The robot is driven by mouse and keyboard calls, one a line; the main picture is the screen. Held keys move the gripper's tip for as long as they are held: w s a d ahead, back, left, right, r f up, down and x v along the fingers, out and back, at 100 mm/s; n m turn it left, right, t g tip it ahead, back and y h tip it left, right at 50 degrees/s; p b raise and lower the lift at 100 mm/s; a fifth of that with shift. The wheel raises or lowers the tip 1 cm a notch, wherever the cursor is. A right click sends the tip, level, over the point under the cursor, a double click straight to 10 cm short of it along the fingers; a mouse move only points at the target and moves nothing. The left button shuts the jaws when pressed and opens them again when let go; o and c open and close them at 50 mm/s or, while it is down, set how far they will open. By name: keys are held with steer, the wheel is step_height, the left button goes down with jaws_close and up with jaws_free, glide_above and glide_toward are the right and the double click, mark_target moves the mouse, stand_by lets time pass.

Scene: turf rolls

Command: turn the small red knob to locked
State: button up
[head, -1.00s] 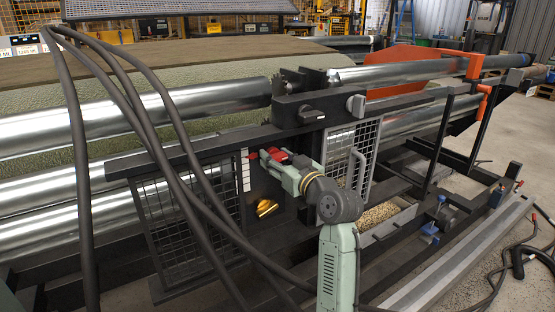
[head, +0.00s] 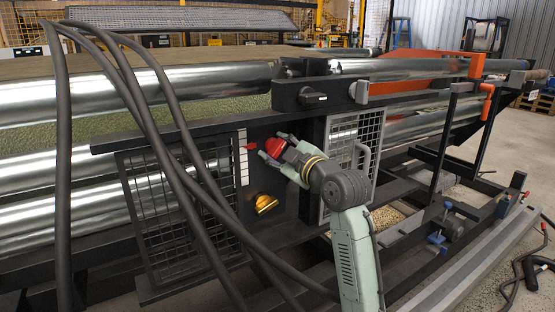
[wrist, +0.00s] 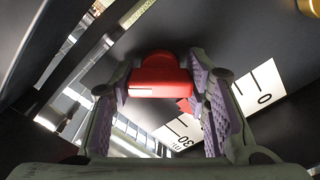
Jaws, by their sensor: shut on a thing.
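The small red knob (head: 276,147) stands on the dark panel (head: 285,190) of the machine. In the wrist view the knob (wrist: 160,76) shows as a red block between the two fingers. My gripper (head: 273,148) is shut on it, and the purple finger pads lie at its two sides in the wrist view. A white scale strip (wrist: 258,90) with black marks and the figures 0 and 30 runs behind the fingers. A label for locked cannot be made out.
A yellow knob (head: 265,203) sits below on the same panel. Thick dark hoses (head: 185,140) hang across the left front. Open floor lies at the far right.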

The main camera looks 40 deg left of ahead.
steer(key=n+b, duration=0.2)
steer(key=n, duration=0.2)
steer(key=shift+f+n+b, duration=0.15)
steer(key=shift+n+b, duration=0.15)
steer(key=shift+b, duration=0.05)
steer(key=shift+n+b, duration=0.7)
steer(key=shift+n, duration=1)
steer(key=o, duration=1.2)
steer(key=shift+c, duration=0.2)
steer(key=v, duration=1.2)
